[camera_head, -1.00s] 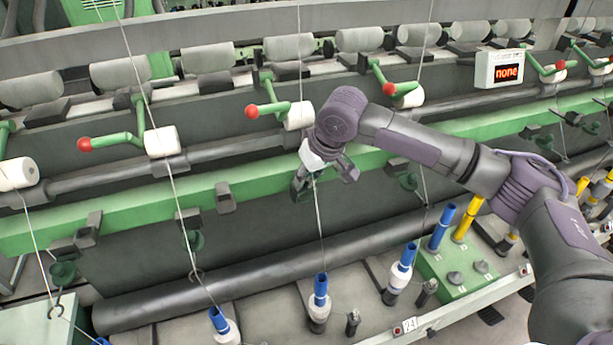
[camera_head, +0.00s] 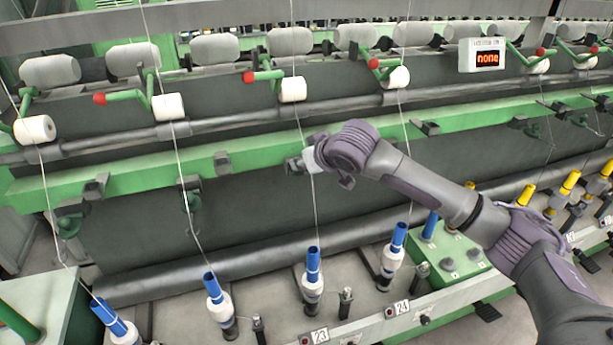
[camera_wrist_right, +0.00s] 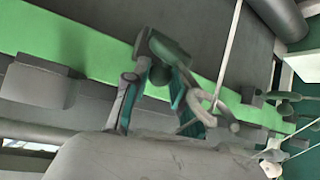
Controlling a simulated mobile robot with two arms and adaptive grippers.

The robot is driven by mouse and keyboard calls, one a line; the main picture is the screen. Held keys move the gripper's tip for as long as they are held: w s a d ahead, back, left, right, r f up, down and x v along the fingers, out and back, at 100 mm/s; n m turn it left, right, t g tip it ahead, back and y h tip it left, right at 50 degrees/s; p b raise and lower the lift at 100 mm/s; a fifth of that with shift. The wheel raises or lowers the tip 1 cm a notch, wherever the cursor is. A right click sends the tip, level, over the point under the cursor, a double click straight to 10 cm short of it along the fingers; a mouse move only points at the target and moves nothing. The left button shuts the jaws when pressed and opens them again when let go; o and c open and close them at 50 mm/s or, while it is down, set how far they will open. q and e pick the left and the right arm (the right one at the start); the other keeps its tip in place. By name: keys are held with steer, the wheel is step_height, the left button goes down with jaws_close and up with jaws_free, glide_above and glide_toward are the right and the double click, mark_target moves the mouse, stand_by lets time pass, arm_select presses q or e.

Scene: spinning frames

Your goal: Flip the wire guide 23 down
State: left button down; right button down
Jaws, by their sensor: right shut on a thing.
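The "23" plate (camera_head: 319,335) sits on the front rail below a white bobbin with a blue top (camera_head: 312,275). A thread runs from there up past my right gripper (camera_head: 318,168). Wire guide 23 (camera_head: 294,167) is on the green rail behind the gripper, mostly hidden by it in the head view. In the right wrist view the dark green guide body (camera_wrist_right: 165,50) and its pale curled hook (camera_wrist_right: 208,105) are close up. The right fingers (camera_wrist_right: 155,90) are on either side of the guide and shut on it. My left gripper is out of view.
Neighbouring guides hang from the green rail (camera_head: 130,170), one to the left (camera_head: 191,198). Green levers with red knobs (camera_head: 250,77) and white rollers (camera_head: 293,89) are above. Several threads cross the space in front. More bobbins stand along the bottom.

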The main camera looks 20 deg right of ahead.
steer(key=shift+s+f+n+t+y+b, duration=0.15)
steer(key=shift+s+f+t+b, duration=0.35)
steer(key=shift+t+b, duration=1.2)
steer(key=shift+s+f+n+t+y+b, duration=0.2)
steer(key=shift+s+f+t+b, duration=0.35)
steer(key=shift+b, duration=2.25)
steer(key=shift+s+f+n+t+y+b, duration=0.15)
steer(key=shift+s+f+t+b, duration=0.35)
steer(key=shift+t+b, duration=1.25)
steer(key=shift+w+f+g+b, duration=0.15)
steer(key=shift+g+b, duration=0.35)
steer(key=c, duration=0.9)
jaws_free()
steer(key=shift+d, duration=0.1)
steer(key=shift+c, duration=0.2)
steer(key=v, duration=1.2)
